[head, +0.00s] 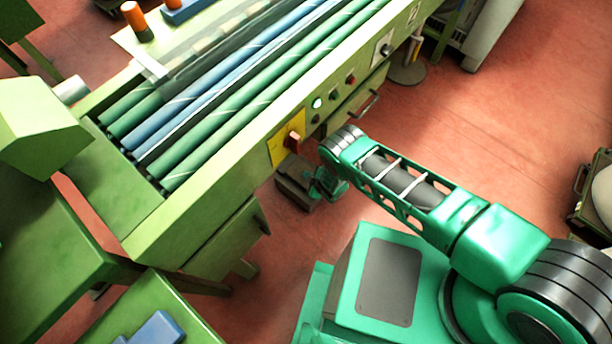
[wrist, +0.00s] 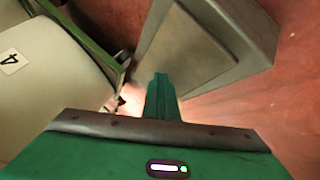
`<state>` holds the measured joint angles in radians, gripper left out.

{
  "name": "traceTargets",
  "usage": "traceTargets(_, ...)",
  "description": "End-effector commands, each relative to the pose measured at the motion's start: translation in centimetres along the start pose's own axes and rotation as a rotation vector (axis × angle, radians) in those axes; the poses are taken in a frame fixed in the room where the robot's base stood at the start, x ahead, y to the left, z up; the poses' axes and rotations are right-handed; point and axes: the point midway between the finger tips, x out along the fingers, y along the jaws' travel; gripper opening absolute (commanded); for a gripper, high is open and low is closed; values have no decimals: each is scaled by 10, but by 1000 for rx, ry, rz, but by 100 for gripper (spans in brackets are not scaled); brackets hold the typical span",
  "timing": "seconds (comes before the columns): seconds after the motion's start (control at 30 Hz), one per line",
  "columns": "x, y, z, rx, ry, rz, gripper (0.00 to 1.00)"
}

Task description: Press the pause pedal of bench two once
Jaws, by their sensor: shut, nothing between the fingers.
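A grey pedal with a sloped top plate (wrist: 188,48) sits on the red floor in the wrist view. In the head view the pedal (head: 293,190) is low beside the green bench (head: 190,205), partly hidden by my gripper. My gripper (head: 329,186) points down at the pedal's right side. In the wrist view my gripper (wrist: 160,78) is shut and empty, its fingertips over the near edge of the plate in the picture. I cannot tell whether they touch it.
The bench front carries a red rotary switch on a yellow plate (head: 283,140) and several buttons, above my gripper. A pale surface with a label like a 4 (wrist: 12,61) is at left in the wrist view. Open floor (head: 480,140) lies to the right.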

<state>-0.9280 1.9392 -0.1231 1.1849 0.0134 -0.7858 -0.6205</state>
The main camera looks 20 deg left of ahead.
Motion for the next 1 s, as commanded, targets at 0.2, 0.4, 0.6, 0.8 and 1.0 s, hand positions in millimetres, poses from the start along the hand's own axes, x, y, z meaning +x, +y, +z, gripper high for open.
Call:
traceTargets(0.2,1,-2,3,-1,-3,-1,0)
traceTargets(0.4,3,-3,5,-1,-4,-1,0)
traceTargets(0.6,3,-3,5,-1,-5,-2,0)
traceTargets(0.8,2,-3,5,-1,-5,-2,0)
traceTargets(1.0,-5,2,0,-1,-5,-2,0)
